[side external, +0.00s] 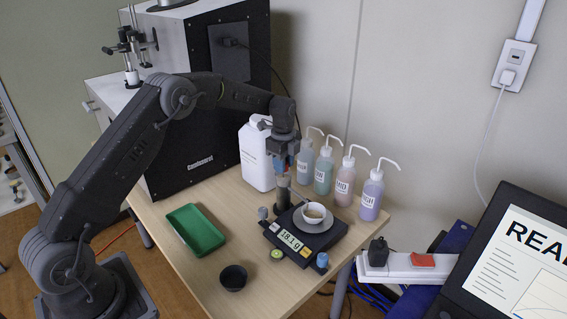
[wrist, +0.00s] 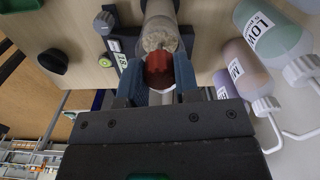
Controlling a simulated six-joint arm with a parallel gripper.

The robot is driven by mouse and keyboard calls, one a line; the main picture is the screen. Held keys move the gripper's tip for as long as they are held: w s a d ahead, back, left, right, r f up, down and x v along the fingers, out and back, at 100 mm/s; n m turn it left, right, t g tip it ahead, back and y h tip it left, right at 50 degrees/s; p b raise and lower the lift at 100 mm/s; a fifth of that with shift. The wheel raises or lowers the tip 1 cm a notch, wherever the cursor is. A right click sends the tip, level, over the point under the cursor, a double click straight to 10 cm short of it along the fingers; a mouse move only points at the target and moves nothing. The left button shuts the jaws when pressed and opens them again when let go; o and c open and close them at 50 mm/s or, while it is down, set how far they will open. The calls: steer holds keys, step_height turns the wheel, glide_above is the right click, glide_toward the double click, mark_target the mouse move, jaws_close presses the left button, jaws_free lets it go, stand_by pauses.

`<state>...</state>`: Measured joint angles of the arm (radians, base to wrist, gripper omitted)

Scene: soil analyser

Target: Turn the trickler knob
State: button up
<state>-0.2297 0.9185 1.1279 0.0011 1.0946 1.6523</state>
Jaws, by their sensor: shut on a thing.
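The trickler (side external: 283,196) stands upright at the back left of the black scale (side external: 310,243). In the wrist view the trickler's clear tube (wrist: 160,32) holds pale grainy material, with the red trickler knob (wrist: 159,69) at its end. My gripper (wrist: 159,82) has its blue fingers on both sides of the knob, shut on it. A small white cup (side external: 315,212) with brownish contents sits on the scale's pan. The scale display (side external: 291,243) reads about 18.1 g.
Several wash bottles (side external: 343,180) and a white jug (side external: 256,157) stand behind the scale. A black cabinet (side external: 205,100) stands at the back left.

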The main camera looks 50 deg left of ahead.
steer(key=n, duration=0.4)
steer(key=shift+n, duration=0.3)
steer(key=n, duration=0.3)
steer(key=shift+n, duration=0.3)
steer(key=n, duration=0.4)
steer(key=shift+n, duration=2.2)
steer(key=o, duration=0.9)
steer(key=shift+o, duration=0.2)
